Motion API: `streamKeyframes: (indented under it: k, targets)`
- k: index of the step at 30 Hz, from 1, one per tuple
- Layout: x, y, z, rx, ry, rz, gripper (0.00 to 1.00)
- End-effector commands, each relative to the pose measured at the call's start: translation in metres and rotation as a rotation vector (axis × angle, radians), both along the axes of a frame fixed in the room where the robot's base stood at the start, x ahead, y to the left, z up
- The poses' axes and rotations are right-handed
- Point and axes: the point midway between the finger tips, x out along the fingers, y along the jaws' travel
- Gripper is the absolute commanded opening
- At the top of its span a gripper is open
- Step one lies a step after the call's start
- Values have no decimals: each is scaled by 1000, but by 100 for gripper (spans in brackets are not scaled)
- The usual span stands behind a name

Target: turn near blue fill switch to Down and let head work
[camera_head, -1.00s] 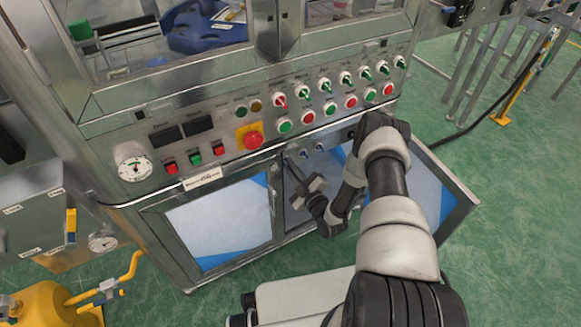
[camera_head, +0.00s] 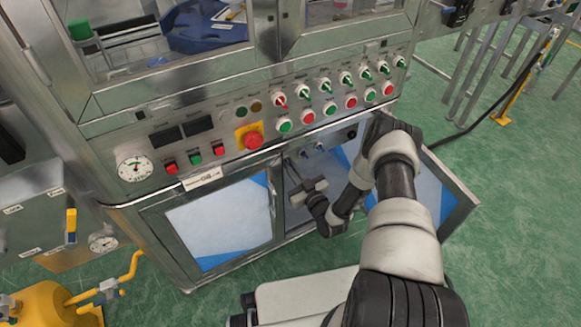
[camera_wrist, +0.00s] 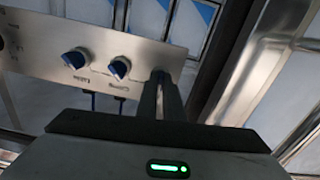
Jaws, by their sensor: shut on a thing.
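A steel panel (camera_wrist: 35,48) inside the open cabinet fills the upper left of the wrist view. Two blue switches with silver collars show on it, a left one (camera_wrist: 75,58) and a right one (camera_wrist: 119,68); their small labels are not readable. My gripper (camera_wrist: 160,78) is shut at the panel's right end, beside the right switch. Its fingers hide what they hold, which looks like a further switch in the same row. In the head view my gripper (camera_head: 289,162) reaches into the cabinet, left of two small switches (camera_head: 303,154) (camera_head: 318,147).
An open cabinet door (camera_head: 440,195) stands right of my arm, and a closed door (camera_head: 218,222) is to the left. Above are rows of green and red buttons and a red emergency stop (camera_head: 252,140). In the wrist view a metal post (camera_wrist: 222,55) stands close right of my fingers.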

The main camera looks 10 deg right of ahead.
Motion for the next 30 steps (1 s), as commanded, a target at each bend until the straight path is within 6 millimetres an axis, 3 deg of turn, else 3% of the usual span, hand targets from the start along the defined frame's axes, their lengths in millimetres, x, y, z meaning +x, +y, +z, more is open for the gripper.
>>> streamKeyframes:
  k: [18, 30]
  targets:
    - [-1, -1, -1, 549, 180, -3, 0]
    - [-1, 0, -1, 790, 259, -2, 0]
